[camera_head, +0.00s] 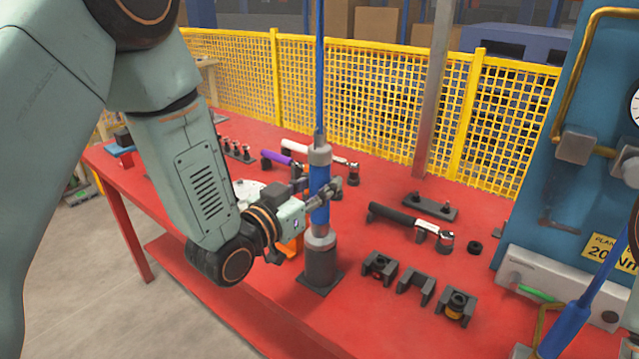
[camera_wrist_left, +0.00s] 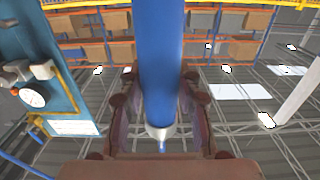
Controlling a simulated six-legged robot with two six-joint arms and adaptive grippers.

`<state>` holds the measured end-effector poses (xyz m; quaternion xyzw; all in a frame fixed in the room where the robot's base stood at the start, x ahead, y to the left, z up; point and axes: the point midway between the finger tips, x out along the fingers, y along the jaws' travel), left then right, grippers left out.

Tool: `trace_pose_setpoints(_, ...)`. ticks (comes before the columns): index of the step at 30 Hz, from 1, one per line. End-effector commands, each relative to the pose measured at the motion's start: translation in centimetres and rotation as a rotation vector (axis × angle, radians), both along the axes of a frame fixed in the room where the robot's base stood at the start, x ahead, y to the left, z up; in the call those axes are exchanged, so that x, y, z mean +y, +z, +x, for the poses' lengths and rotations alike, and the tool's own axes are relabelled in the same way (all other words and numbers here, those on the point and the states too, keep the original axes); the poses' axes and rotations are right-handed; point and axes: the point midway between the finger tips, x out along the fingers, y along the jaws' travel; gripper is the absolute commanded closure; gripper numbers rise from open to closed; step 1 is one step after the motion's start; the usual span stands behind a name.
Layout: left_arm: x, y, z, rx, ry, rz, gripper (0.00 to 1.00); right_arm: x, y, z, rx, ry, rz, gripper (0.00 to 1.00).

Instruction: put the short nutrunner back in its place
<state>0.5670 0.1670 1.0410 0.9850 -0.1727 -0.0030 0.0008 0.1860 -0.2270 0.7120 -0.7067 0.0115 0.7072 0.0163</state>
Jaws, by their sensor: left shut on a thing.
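The short nutrunner (camera_head: 320,212) is an upright blue cylinder with grey ends, and a blue hose rises from its top. My left gripper (camera_head: 322,188) comes from the left and is shut on its blue body. Its lower grey end is in line with a dark grey round holder (camera_head: 320,265) on a square base; it looks to be at or in the holder's mouth, but I cannot tell how deep. In the left wrist view the blue body (camera_wrist_left: 161,60) stands between the fingers (camera_wrist_left: 160,112). My right gripper is not in view.
The red table (camera_head: 400,265) carries a black-handled wrench (camera_head: 400,214), purple and white-handled wrenches behind, and small grey blocks (camera_head: 415,287) right of the holder. A yellow mesh fence (camera_head: 375,95) runs behind. A blue machine (camera_head: 550,180) and another blue tool (camera_head: 568,330) stand at the right.

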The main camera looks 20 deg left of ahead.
Motion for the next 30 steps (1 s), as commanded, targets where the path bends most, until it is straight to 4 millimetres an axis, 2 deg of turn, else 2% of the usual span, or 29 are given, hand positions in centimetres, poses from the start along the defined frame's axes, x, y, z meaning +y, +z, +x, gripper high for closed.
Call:
trace_pose_setpoints(5, 0.0, -0.1, 0.1, -0.008, 0.0, -0.001, 1.0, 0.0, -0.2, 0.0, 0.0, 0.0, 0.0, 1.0)
trace_pose_setpoints(6, 0.0, 0.0, 0.1, -0.008, 0.0, -0.001, 0.65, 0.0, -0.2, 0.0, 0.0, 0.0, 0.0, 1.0)
trace_pose_setpoints(15, 0.0, -0.2, 0.0, -0.003, 0.0, 0.0, 0.4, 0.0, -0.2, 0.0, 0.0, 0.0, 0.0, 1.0)
trace_pose_setpoints(25, 0.1, -0.5, -0.3, 0.006, 0.001, 0.0, 0.4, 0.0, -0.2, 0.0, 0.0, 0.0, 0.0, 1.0)
trace_pose_setpoints(30, 0.8, -0.4, -2.0, 0.006, 0.003, -0.003, 0.4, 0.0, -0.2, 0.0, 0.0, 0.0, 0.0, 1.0)
